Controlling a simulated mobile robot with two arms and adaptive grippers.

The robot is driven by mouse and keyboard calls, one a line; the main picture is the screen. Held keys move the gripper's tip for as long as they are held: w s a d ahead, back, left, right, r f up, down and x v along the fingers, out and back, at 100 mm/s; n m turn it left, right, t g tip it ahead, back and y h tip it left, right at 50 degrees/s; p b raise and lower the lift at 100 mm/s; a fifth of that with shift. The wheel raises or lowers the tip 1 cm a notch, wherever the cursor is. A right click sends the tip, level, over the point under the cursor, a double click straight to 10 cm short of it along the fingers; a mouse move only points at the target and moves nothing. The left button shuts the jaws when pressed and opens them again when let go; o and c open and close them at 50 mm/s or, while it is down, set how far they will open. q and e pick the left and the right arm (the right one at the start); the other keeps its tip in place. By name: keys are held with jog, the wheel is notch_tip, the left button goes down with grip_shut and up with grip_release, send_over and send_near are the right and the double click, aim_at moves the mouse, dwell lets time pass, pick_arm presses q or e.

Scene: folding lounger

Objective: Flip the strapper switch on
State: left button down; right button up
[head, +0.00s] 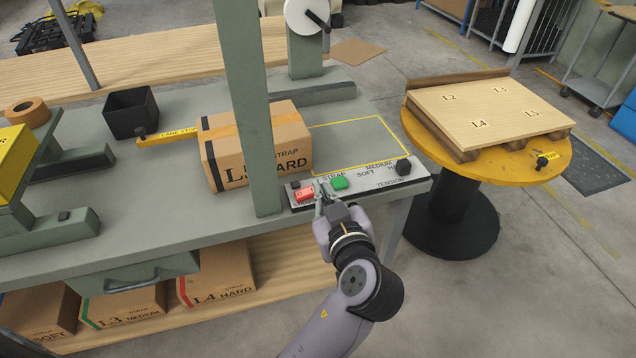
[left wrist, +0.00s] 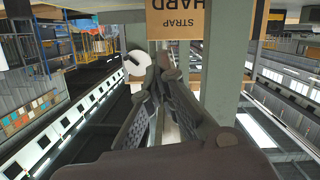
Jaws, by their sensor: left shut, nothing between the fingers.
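The strapper's control panel (head: 360,181) is a light strip on the front edge of the green-grey table. It carries a red button (head: 304,194), a green button (head: 339,183), a black knob (head: 403,168) at the right and a small black part (head: 295,185) at the left end. Which one is the power switch I cannot tell for sure. My left gripper (head: 322,191) is shut and empty, its tips at the panel between the red and green buttons. Whether they touch it is unclear. The shut fingers also show in the left wrist view (left wrist: 165,75). My right gripper is out of view.
A cardboard box (head: 265,148) marked HARD stands behind a green post (head: 247,100); the box also shows in the left wrist view (left wrist: 200,18). A yellow round stand (head: 557,160) bears a wooden board (head: 490,110) at right. More boxes (head: 217,274) sit below the table.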

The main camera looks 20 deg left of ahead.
pick_arm(q)
jog(key=p, duration=0.2)
send_over(312, 194)
notch_tip(312, 194, down, 2)
jog(key=shift+f, duration=0.1)
jog(key=f, duration=0.3)
jog(key=shift+w+d+f, duration=0.25)
jog(key=shift+w, duration=0.05)
jog(key=shift+d+f, duration=0.1)
jog(key=shift+f, duration=0.3)
